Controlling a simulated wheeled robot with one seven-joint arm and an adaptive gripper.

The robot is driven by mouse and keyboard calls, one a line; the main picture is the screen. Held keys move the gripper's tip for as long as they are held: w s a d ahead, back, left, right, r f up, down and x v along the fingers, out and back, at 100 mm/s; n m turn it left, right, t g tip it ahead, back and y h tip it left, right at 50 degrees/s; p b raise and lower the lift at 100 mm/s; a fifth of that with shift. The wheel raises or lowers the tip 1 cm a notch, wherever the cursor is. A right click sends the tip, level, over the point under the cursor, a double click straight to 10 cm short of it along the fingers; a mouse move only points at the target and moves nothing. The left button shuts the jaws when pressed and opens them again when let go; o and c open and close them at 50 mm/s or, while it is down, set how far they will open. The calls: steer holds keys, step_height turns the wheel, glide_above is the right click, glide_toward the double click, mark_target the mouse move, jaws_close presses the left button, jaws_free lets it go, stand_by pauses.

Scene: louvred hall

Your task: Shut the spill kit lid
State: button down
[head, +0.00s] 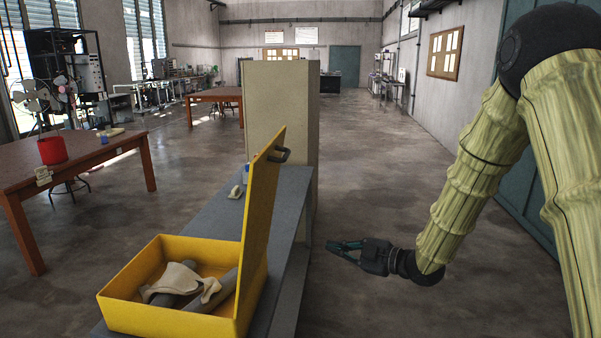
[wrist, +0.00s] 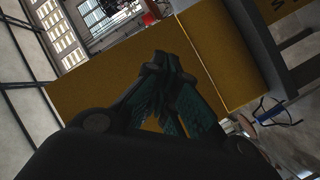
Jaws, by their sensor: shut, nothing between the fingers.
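The spill kit is a yellow box (head: 160,314) on a grey bench, with its lid (head: 262,215) standing open, nearly upright, along the box's right side. Grey rolls and pale cloth-like items (head: 182,281) lie inside the box. My gripper (head: 333,246) is to the right of the lid, beyond the bench edge, pointing left. Its fingers look together and empty. In the wrist view my gripper (wrist: 160,62) is in front of the yellow lid (wrist: 100,88), apparently its outer face; contact cannot be told.
The grey bench (head: 215,210) runs back to a tall beige cabinet (head: 281,115). Small items stand on its far part. A brown table (head: 85,152) with a red pot (head: 53,150) is at left. Open floor (head: 375,200) lies right of the bench.

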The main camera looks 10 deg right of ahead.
step_height(320, 180, up, 14)
steer(key=d+r+n+g+y, duration=0.1)
steer(key=n+g+y, duration=0.1)
steer(key=n+y, duration=0.35)
steer(key=n+g, duration=0.4)
steer(key=n, duration=0.5)
glide_toward(287, 157)
steer(key=p+x, duration=0.4)
steer(key=x, duration=0.3)
steer(key=shift+w, duration=0.1)
steer(key=shift+p, duration=0.3)
